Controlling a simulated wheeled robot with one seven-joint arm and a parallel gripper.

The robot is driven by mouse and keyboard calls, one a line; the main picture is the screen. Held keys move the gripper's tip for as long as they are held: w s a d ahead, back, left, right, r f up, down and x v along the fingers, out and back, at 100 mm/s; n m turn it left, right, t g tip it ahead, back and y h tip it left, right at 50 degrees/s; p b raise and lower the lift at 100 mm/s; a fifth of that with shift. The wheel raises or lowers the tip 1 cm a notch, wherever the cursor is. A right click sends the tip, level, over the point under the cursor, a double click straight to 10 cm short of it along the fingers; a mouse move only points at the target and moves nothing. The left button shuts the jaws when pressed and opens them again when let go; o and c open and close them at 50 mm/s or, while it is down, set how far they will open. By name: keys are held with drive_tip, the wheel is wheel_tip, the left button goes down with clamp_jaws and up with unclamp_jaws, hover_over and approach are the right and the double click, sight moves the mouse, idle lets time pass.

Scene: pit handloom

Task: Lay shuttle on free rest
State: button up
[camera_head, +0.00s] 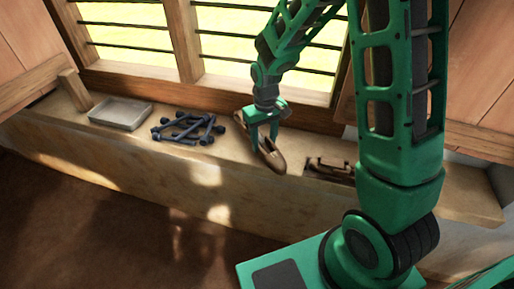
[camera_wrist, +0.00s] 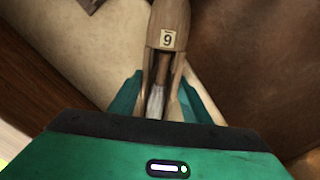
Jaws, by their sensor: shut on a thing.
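The shuttle (camera_head: 271,155) is a brown wooden boat shape with pointed ends. My gripper (camera_head: 265,135) is shut on it and holds it tilted near the front edge of the stone ledge. In the wrist view the shuttle (camera_wrist: 170,22) lies between the green fingers of my gripper (camera_wrist: 164,98). It carries a white tag with a 6 or 9 and has an open slot with a pale bobbin. A low dark brown rack (camera_head: 331,170), seemingly the rest, is on the ledge to the right. My arm partly hides it, so I cannot tell which places are free.
The stone ledge (camera_head: 75,122) runs below the barred window. A grey tray (camera_head: 121,113) and a heap of dark blue rods with knobbed ends (camera_head: 188,129) are on it to the left. A wooden post (camera_head: 75,90) stands at the far left. The ledge between rods and shuttle is clear.

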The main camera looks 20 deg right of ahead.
drive_tip(key=shift+f, duration=1.35)
drive_tip(key=shift+f, duration=0.1)
drive_tip(key=o, duration=1.2)
wheel_tip(320, 180, up, 12)
drive_tip(key=shift+r, duration=0.15)
